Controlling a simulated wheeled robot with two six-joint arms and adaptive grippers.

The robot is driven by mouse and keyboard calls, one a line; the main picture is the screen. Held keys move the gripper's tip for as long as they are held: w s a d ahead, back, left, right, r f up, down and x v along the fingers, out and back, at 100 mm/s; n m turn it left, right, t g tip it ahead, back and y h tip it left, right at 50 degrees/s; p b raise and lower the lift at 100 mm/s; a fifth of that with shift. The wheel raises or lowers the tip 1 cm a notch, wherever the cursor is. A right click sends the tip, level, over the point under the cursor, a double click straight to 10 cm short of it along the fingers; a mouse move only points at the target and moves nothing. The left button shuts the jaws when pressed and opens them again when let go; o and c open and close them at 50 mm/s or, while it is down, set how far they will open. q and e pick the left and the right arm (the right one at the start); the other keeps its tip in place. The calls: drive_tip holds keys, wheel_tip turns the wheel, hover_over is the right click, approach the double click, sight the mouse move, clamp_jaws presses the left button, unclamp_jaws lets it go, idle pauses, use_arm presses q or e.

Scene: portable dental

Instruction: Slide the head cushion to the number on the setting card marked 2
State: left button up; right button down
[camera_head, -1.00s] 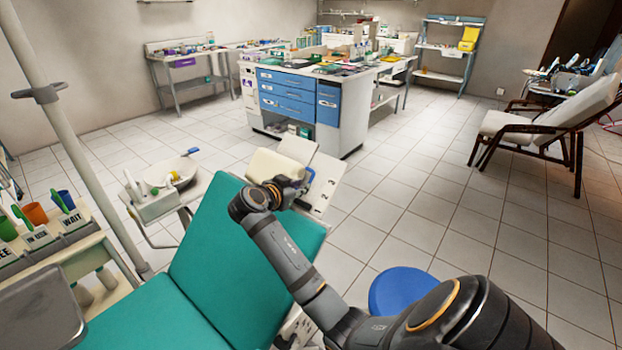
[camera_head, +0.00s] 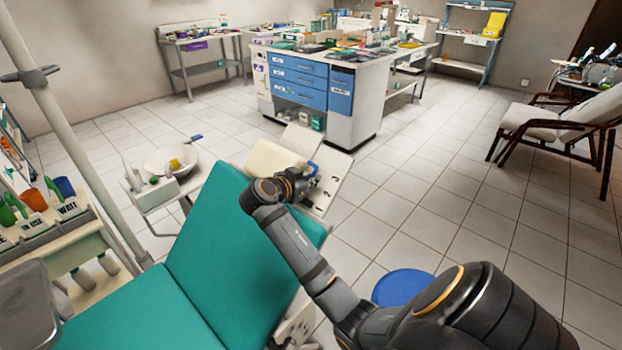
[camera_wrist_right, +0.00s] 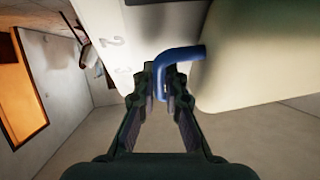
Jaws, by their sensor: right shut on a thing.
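The cream head cushion (camera_head: 270,158) sits at the top end of the teal dental chair (camera_head: 225,240). The white setting card (camera_head: 340,163) beside it shows the numbers 1, 2 and 3 in the head view. A blue handle (camera_wrist_right: 184,53) sticks out from the cushion, which fills the upper right of the right wrist view (camera_wrist_right: 262,50). My right gripper (camera_wrist_right: 160,82) is shut on this handle, next to the card's edge. In the head view my right gripper (camera_head: 300,182) partly covers the cushion's near right end. My left gripper is not in view.
A blue round stool (camera_head: 404,286) stands right of the chair, below my right arm. A basin (camera_head: 172,162) on a small stand and a pole (camera_head: 75,150) are at left. A cabinet island (camera_head: 325,90) stands behind.

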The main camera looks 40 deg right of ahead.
drive_tip(key=shift+d, duration=0.1)
drive_tip(key=d+r+p, duration=0.1)
drive_tip(key=d+r, duration=0.2)
drive_tip(key=shift+w+d+r+p, duration=0.2)
drive_tip(key=shift+r+p, duration=0.1)
drive_tip(key=shift+p, duration=0.1)
drive_tip(key=shift+d, duration=0.1)
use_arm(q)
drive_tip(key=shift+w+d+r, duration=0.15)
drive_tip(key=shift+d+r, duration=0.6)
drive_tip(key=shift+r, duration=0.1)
use_arm(e)
drive_tip(key=c, duration=1.8)
unclamp_jaws()
drive_tip(key=shift+o, duration=0.6)
drive_tip(key=shift+f, duration=0.15)
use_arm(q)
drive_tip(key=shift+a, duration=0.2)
